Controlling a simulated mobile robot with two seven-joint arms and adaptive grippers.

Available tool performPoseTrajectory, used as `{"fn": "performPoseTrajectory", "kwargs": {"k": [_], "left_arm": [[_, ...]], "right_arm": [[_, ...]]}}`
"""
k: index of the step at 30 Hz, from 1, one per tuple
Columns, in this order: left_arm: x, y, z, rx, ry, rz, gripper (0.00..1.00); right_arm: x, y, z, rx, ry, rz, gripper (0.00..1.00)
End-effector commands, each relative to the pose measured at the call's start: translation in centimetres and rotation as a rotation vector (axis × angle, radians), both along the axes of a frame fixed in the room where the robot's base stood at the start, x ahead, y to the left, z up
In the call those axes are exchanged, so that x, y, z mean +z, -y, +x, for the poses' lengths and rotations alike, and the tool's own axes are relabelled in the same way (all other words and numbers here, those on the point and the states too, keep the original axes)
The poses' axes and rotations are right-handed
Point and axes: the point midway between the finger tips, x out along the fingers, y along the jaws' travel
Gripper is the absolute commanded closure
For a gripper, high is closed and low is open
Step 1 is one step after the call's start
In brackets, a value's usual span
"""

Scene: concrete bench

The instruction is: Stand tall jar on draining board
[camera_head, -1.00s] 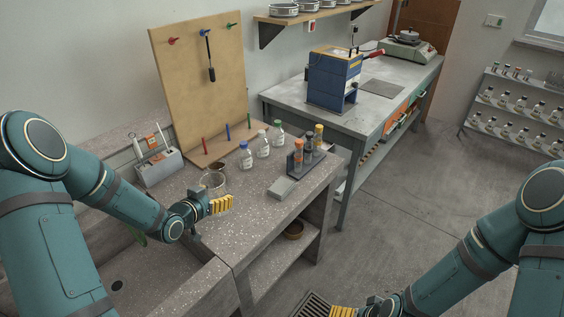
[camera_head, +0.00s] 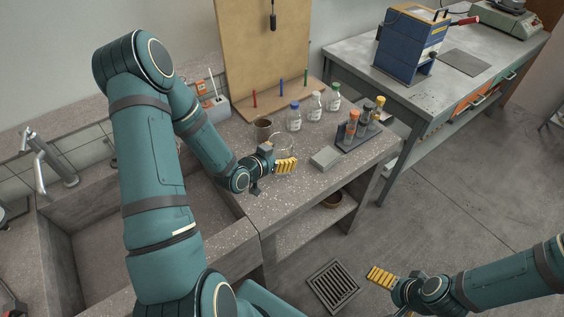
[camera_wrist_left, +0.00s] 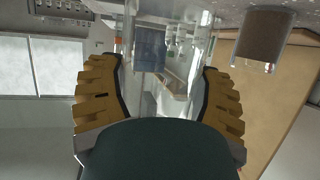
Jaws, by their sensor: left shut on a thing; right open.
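My left gripper (camera_head: 286,165) is low over the speckled bench top, right of the sink. In the left wrist view its yellow-padded fingers (camera_wrist_left: 160,100) are shut on a clear glass jar (camera_wrist_left: 178,75), which lets the room show through. In the head view the jar's glass (camera_head: 284,139) shows faintly behind the fingers; I cannot tell whether its base touches the bench. My right gripper (camera_head: 383,277) is open and empty above the floor. I cannot make out a draining board for certain.
A brown-filled beaker (camera_head: 263,131) stands close to the jar. Several capped bottles (camera_head: 315,106) and a tube rack (camera_head: 359,134) stand behind and to the right. A grey block (camera_head: 325,158) lies near the edge. The sink (camera_head: 98,235) and tap (camera_head: 50,160) are at left.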

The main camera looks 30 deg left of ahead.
Motion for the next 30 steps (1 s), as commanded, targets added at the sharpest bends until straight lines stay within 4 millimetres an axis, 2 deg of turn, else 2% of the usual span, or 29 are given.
{"fn": "performPoseTrajectory", "kwargs": {"k": [3, 7, 21, 22, 24, 30], "left_arm": [[-2.0, 0.0, -0.1, 0.0, -0.003, -0.003, 0.74], [-3.5, 0.0, -0.1, 0.001, -0.001, -0.002, 0.74], [-4.1, 0.0, 0.0, 0.0, 0.0, 0.0, 0.74], [-4.0, 0.0, 0.0, 0.0, -0.001, -0.001, 0.21], [-4.0, 0.0, 0.0, 0.0, -0.001, -0.001, 0.0], [-3.9, 0.0, 0.0, 0.0, -0.001, -0.001, 0.0]], "right_arm": [[-0.3, 0.0, -0.1, 0.002, -0.002, 0.0, 0.0], [-0.5, 0.0, -0.2, 0.003, -0.004, 0.0, 0.0], [-1.0, 0.0, -0.3, 0.005, -0.007, 0.002, 0.0], [-0.9, -0.1, -0.3, 0.006, -0.006, 0.002, 0.0], [-0.8, 0.0, -0.3, 0.005, -0.007, 0.002, 0.0], [-0.8, 0.0, -0.3, 0.005, -0.007, 0.002, 0.0]]}}
